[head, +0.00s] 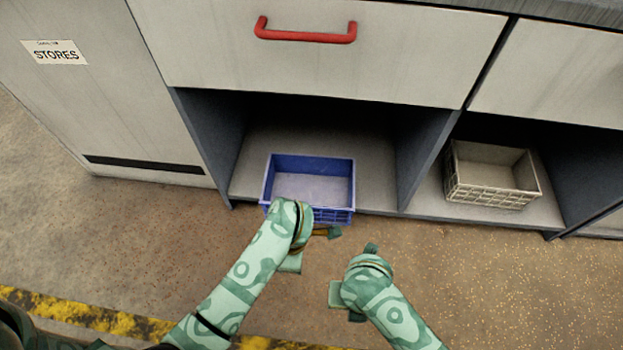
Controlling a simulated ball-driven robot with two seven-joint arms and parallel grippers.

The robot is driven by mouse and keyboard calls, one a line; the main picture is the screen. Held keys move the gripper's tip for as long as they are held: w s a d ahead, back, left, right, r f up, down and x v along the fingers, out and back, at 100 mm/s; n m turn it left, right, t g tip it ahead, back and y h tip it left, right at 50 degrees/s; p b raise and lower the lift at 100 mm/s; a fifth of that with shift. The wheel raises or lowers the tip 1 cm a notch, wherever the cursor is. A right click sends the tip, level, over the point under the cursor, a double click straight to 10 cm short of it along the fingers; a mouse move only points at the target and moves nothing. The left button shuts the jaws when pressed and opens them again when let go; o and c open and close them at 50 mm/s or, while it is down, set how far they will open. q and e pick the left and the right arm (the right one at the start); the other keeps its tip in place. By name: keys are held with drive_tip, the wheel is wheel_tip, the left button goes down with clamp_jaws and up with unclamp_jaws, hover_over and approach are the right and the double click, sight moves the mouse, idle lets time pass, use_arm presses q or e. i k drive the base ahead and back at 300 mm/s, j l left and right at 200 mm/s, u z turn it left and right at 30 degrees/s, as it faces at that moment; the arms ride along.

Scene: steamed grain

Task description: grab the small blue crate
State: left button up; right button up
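The small blue crate (310,163) is empty and upright in the left open bay of the low cabinet. Its front wall reaches to the shelf's front edge or slightly past it. My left gripper (313,246) is at the crate's front, and my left wrist covers the crate's front left corner. Whether the gripper touches the crate cannot be told. My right gripper (350,272) is over the floor, below and right of the crate and apart from it. The wrists hide much of both grippers, so their opening is unclear.
A beige crate (496,156) stands in the right bay beyond a divider (424,158). Above the blue crate is a closed drawer with a red handle (305,36). A cabinet labelled STORES (55,52) is at left. The floor in front is clear, with a yellow stripe (95,316).

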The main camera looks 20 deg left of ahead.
sight(326, 183)
drive_tip(key=i+j, duration=0.15)
drive_tip(key=i, duration=0.25)
drive_tip(key=i+j, duration=0.2)
drive_tip(key=i, duration=0.2)
drive_tip(key=i+j, duration=0.15)
drive_tip(key=i, duration=0.25)
